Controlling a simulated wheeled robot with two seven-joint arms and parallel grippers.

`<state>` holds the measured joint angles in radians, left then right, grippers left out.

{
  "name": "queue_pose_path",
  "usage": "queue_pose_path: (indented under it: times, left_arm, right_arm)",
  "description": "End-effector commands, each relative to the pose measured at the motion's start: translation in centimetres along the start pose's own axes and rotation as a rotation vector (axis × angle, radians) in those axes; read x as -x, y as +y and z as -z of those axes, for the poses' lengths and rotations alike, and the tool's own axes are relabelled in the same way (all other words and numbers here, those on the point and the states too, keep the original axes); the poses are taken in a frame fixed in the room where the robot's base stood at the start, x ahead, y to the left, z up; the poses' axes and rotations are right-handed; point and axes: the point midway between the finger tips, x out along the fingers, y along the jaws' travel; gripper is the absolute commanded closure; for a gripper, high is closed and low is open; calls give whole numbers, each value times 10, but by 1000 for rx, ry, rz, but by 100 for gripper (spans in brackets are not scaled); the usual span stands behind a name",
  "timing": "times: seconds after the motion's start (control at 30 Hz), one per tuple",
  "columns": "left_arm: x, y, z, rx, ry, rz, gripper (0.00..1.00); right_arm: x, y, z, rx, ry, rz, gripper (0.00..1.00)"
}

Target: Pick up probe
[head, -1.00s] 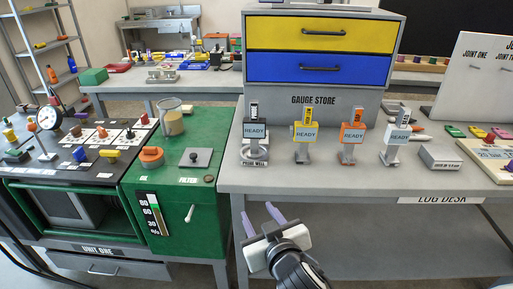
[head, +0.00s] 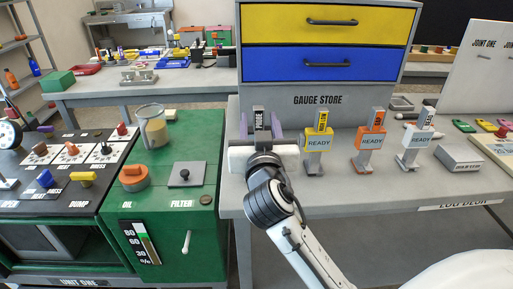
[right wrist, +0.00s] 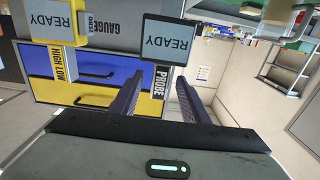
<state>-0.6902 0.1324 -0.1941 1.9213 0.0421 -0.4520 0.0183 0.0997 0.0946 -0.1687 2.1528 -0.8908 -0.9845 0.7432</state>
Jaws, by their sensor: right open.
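The probe (head: 259,117) is a grey upright device with a dark label at the front left of the grey desk. My right gripper (head: 260,124) is open, with one purple finger on each side of the probe in the head view. In the right wrist view the PROBE label shows between the fingertips (right wrist: 160,88); I cannot tell whether they touch it. The gripper body hides the probe's lower part and its well. My left gripper is not in view.
A yellow gauge (head: 318,140), an orange gauge (head: 369,141) and a white gauge (head: 416,138) stand to the right on the desk (head: 330,190). The gauge store (head: 320,98) with yellow and blue drawers rises behind. A green cabinet (head: 170,222) stands to the left.

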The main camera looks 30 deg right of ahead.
Motion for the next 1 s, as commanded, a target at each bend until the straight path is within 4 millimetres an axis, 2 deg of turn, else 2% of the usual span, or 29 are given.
queue_pose_path:
  times: [0.1, 0.3, 0.5, 0.77, 1.0]
  left_arm:
    - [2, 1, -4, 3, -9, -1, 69]
    - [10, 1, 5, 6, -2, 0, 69]
    - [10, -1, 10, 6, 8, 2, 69]
    - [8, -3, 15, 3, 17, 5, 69]
    - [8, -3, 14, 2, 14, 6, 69]
  right_arm:
    - [-9, 1, 1, 0, 0, -1, 58]
    - [-34, 1, 9, 4, 3, -2, 58]
    - [-58, 1, 6, 1, 1, 0, 58]
    - [-60, 1, 5, -1, -1, 0, 58]
    - [-60, 1, 5, 0, -1, 0, 97]
